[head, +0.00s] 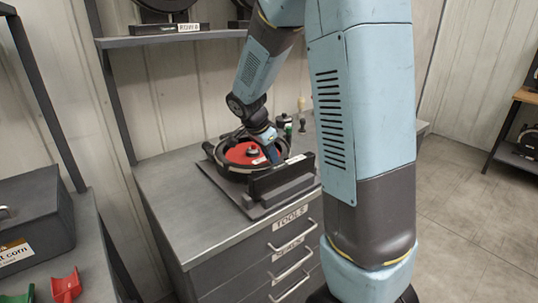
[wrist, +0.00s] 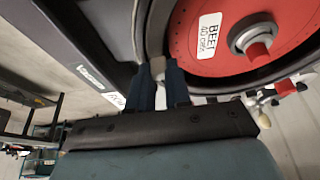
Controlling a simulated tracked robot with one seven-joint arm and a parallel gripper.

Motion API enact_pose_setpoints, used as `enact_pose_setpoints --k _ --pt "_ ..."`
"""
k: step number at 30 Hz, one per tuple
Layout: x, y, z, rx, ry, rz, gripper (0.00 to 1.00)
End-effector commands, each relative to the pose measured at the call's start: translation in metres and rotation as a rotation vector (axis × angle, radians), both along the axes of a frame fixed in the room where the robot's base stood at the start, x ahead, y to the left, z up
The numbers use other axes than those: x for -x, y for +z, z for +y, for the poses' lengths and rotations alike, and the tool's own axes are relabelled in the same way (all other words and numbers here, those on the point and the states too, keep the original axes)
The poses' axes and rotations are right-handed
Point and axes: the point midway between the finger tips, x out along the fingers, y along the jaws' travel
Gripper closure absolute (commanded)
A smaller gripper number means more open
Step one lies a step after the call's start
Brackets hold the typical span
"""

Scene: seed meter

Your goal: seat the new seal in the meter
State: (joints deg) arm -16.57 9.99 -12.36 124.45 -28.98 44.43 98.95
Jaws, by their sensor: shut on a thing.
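The meter (head: 212,154) is a round dark housing with a red disc (head: 241,154) inside, on a stand on the grey cabinet. In the wrist view the red disc (wrist: 205,62) carries a white "BEET" label and a red-tipped hub. My gripper (head: 273,156) reaches down at the right side of the housing. In the wrist view my gripper (wrist: 160,74) has its two blue fingers close together at the housing's rim. They are shut on a small pale grey piece (wrist: 157,66), which appears to be the seal. Most of it is hidden, and I cannot tell whether it touches the housing.
A dark block-like bracket (head: 282,176) stands along the meter's front. Small dark and light pegs (head: 302,124) stand behind it on the cabinet. The cabinet top (head: 165,180) is clear at left. A shelf (head: 170,38) overhangs the back. A grey case (head: 35,215) sits at far left.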

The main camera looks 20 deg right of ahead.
Motion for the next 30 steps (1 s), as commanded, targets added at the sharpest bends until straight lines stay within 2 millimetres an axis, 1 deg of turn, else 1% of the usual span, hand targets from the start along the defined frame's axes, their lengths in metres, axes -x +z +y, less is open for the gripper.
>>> enact_pose_setpoints --k 1,6,30 --pt "0.0009 -0.0037 0.0004 -0.001 -0.001 0.004 1.0" --pt "0.0017 -0.0066 0.0006 -0.001 0.0 0.007 1.0" --pt "0.0023 -0.0118 0.0038 -0.003 0.002 0.01 1.0"
